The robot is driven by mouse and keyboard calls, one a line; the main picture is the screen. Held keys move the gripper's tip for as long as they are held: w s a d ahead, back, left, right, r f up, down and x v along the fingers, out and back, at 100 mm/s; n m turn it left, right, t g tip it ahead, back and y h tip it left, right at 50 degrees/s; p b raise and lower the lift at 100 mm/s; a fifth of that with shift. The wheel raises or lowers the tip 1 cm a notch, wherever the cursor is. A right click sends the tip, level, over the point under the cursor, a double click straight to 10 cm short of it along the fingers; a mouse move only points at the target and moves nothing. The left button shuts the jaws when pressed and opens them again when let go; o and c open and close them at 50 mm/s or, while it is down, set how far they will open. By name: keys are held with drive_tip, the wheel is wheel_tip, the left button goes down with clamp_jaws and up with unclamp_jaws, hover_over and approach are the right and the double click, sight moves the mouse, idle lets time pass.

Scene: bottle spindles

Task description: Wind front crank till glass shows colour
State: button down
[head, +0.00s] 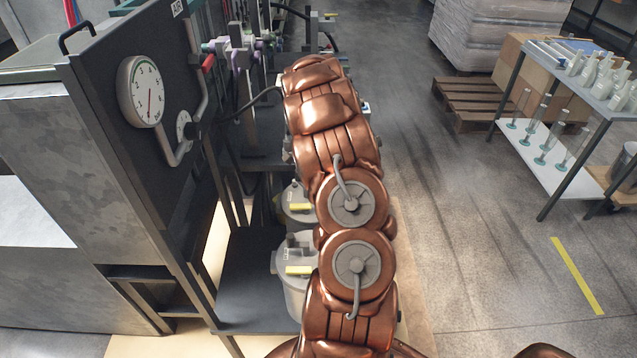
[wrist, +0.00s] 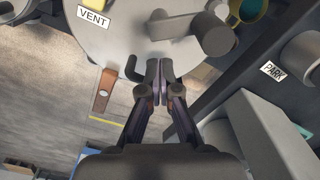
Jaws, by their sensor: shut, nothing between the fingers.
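In the wrist view my gripper (wrist: 160,68) is shut, with nothing between its dark fingers. Its tips lie over the lower edge of a pale grey round plate (wrist: 120,45) marked VENT. Just above the tips in the picture is a grey crank-like bar with a thick round knob (wrist: 213,33). I cannot tell whether the fingers touch it, or whether it is the front crank. I cannot make out the glass in either view.
A dark panel (head: 95,100) with a round dial (head: 140,91) stands at the left. Two grey pots (head: 290,262) with yellow tags sit low beside my arm. A PARK label (wrist: 273,71) is at the right in the wrist view. Floor is clear towards the rack (head: 520,75).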

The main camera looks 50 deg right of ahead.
sight(297, 171)
drive_tip(key=shift+w+f+b, duration=0.1)
drive_tip(key=shift+w+b, duration=0.5)
drive_tip(key=shift+w, duration=0.95)
drive_tip(key=shift+w+a, duration=0.3)
drive_tip(key=shift+w, duration=0.2)
drive_tip(key=shift+w+a+b, duration=0.55)
drive_tip(key=shift+a+b, duration=0.1)
drive_tip(key=shift+a, duration=0.05)
drive_tip(key=shift+w+a+b, duration=0.15)
drive_tip(key=shift+a+b, duration=0.15)
drive_tip(key=shift+a, duration=0.9)
drive_tip(key=shift+s+a+b, duration=0.2)
drive_tip(key=shift+a+b, duration=0.35)
drive_tip(key=shift+a, duration=0.05)
drive_tip(key=shift+s+a+b, duration=0.3)
drive_tip(key=shift+s+a, duration=0.1)
drive_tip(key=shift+a, duration=0.1)
drive_tip(key=shift+s+a+b, duration=0.2)
drive_tip(key=shift+s+a, duration=0.1)
drive_tip(key=shift+s, duration=0.25)
drive_tip(key=shift+s+a+b, duration=0.2)
drive_tip(key=shift+s+a, duration=0.05)
drive_tip(key=shift+s, duration=0.3)
